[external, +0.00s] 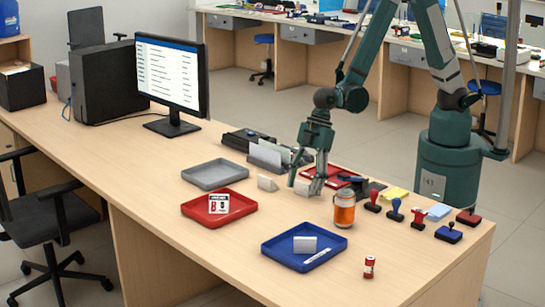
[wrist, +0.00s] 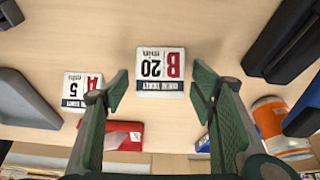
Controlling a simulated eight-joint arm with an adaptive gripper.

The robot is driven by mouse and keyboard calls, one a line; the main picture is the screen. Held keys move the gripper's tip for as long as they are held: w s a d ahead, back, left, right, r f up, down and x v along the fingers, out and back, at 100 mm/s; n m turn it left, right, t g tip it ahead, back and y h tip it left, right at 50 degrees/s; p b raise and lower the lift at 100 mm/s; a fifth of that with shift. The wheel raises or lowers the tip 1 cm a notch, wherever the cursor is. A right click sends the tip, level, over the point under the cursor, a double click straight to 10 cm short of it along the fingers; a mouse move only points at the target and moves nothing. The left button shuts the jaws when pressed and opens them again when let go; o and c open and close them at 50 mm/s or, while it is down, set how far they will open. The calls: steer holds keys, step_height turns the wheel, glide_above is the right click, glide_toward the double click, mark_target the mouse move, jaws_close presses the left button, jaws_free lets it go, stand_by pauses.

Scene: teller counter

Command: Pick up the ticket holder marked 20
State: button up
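My gripper (wrist: 160,85) is open and empty. In the external view my gripper (external: 316,186) points down over the counter, close above a white holder (external: 302,188) partly hidden by the fingers. Another holder, marked A and 5 (wrist: 83,92), is at left in the wrist view, beside my left finger; a white wedge (external: 267,183) shows left of my gripper outside.
An orange jar (external: 344,208) stands right of my gripper, with several stamps (external: 395,210) beyond. A red tray (external: 190,210) with a white card, a blue tray (external: 275,250) with a white block, and a grey tray (external: 215,174) lie nearby. A monitor (external: 172,80) stands at left.

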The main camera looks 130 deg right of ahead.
steer(key=c, duration=0.9)
steer(key=shift+r, duration=0.15)
steer(key=shift+c, duration=0.2)
steer(key=shift+r+p, duration=1.25)
steer(key=shift+r, duration=3.6)
